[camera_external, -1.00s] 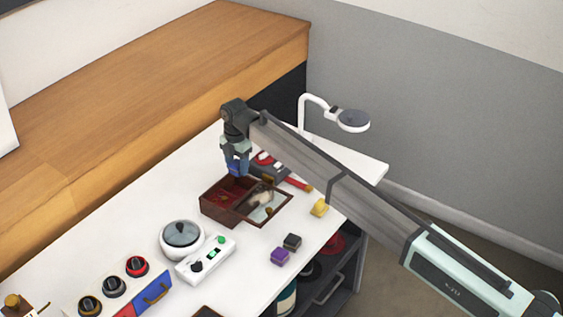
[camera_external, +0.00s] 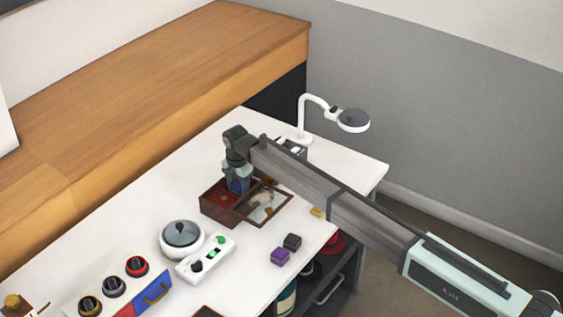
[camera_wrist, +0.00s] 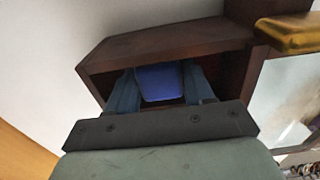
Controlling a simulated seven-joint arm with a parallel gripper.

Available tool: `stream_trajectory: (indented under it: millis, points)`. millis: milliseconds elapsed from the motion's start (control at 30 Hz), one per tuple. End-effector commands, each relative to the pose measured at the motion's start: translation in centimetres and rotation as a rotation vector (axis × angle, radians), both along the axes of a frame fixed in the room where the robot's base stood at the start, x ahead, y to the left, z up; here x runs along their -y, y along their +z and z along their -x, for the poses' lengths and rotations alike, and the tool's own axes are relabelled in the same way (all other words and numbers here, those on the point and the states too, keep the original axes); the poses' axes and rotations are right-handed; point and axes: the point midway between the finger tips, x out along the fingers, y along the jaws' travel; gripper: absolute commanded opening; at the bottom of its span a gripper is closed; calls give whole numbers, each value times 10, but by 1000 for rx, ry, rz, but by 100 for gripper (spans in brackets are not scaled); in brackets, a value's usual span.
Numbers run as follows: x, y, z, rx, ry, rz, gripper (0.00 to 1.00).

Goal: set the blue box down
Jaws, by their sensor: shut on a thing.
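The blue box (camera_wrist: 160,82) is between the two fingers of my gripper (camera_wrist: 161,88) in the wrist view. My gripper is shut on it. In the external view my gripper (camera_external: 237,187) is low over the brown wooden box (camera_external: 222,214), at its back edge near the middle. The blue box is hard to make out there, mostly covered by the fingers. In the wrist view the fingers and the blue box overlap the opening of the wooden box (camera_wrist: 160,42). I cannot tell whether the blue box touches its floor.
The wooden box has a mirrored lid part (camera_external: 265,207) open at the right. A purple block (camera_external: 280,256), a black block (camera_external: 292,241) and a yellow thing (camera_external: 318,212) lie to the right. A white round pot (camera_external: 181,239) and a switch panel (camera_external: 206,259) stand at the front left. A lamp (camera_external: 352,120) stands behind.

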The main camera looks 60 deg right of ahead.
Motion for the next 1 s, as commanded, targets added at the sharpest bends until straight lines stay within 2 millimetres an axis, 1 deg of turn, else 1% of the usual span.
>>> stream_trajectory:
  millis: [233, 267, 333, 667, 767, 867, 1000]
  points:
    - [0, -3, 0, -1, 0, 0, 22]
    - [0, -3, 0, 0, 0, 0, 55]
    - [0, -2, 0, 0, 0, 0, 61]
    - [0, 1, 0, 0, 0, 0, 62]
    - [0, 10, 0, 1, 0, 0, 62]
    - [0, 24, 0, 1, 0, 0, 62]
    - [0, 51, 0, 2, 0, 0, 62]
